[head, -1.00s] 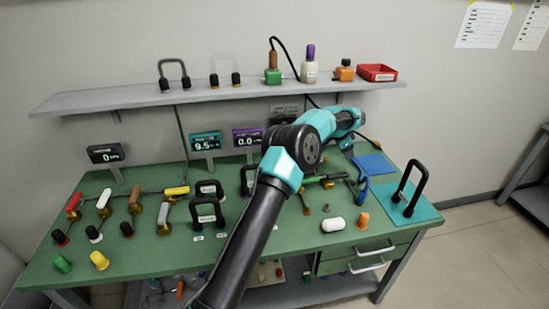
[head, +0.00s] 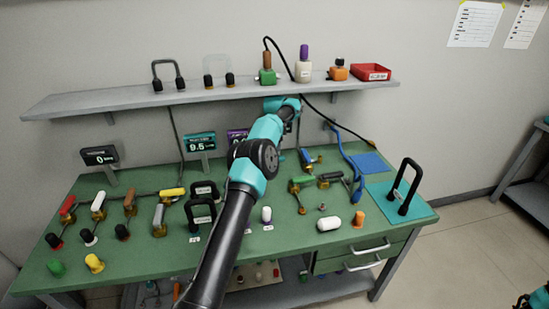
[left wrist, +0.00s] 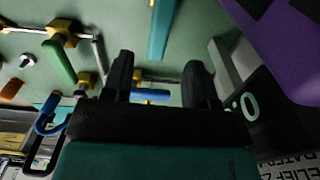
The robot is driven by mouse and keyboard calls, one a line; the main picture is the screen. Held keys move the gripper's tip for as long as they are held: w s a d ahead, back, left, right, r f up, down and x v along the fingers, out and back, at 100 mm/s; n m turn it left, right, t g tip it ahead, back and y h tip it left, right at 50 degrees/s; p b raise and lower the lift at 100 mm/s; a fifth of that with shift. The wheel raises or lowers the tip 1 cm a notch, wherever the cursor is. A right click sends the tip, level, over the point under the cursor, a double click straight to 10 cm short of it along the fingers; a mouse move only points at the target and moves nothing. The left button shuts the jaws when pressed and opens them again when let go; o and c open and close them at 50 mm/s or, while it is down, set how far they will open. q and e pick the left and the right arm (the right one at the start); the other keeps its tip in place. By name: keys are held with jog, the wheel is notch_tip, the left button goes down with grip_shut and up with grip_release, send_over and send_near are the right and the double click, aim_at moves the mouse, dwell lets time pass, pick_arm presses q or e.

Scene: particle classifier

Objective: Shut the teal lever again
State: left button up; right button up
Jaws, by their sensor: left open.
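A long teal bar (left wrist: 160,30), which looks like the teal lever, comes in from the top edge of the left wrist view. Its upper end is cut off by the frame. In the head view I cannot pick it out; my left arm covers the middle of the bench. My left gripper (left wrist: 160,76) is open, with two dark fingers apart and nothing held. The teal bar lies beyond the fingertips, apart from them. A blue lever handle (left wrist: 150,94) shows between the fingers, farther off; I cannot tell whether they touch. The fingertips are hidden in the head view.
A green-handled lever (left wrist: 60,62) on a brass valve is left of the fingers. A purple panel (left wrist: 285,40) and a dark display (left wrist: 245,105) stand close on the right. The head view shows several levers at left and a black handle (head: 405,186) on a teal mat (head: 428,213).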

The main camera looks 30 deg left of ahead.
pick_arm(q)
jog(key=shift+f, duration=3.55)
jog(key=shift+c, duration=0.2)
grip_shut()
